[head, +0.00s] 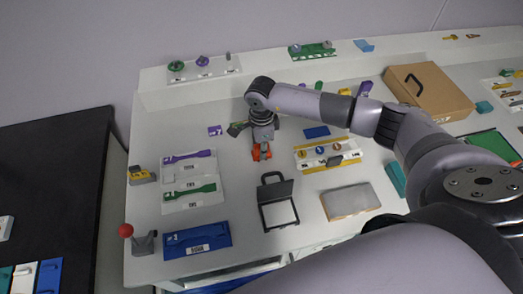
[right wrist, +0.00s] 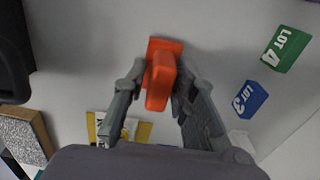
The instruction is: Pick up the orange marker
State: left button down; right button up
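The orange marker (right wrist: 160,80) stands between the two fingers of my right gripper (right wrist: 158,88) in the right wrist view. It has a flat square base and a raised block, and the fingers press close on both sides of the block. In the head view the orange marker (head: 261,152) shows below my right gripper (head: 262,143), low over the white table, partly hidden by the fingers. I cannot tell whether its base touches the table. My left gripper is not in view.
A black framed item with a lid (head: 278,203) stands in front of the gripper. Right of it is a tray with round pieces (head: 328,153). Green LOT 4 (right wrist: 287,48) and blue LOT 3 (right wrist: 249,98) blocks lie nearby. A cardboard box (head: 430,93) stands at the back right.

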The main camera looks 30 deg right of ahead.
grip_shut()
jog(key=shift+r, duration=0.15)
notch_tip(320, 180, up, 20)
jog(key=b, duration=0.5)
dwell(0.4)
jog(key=shift+c, duration=1.3)
grip_release()
grip_shut()
notch_tip(320, 180, up, 12)
jog(key=p, duration=0.7)
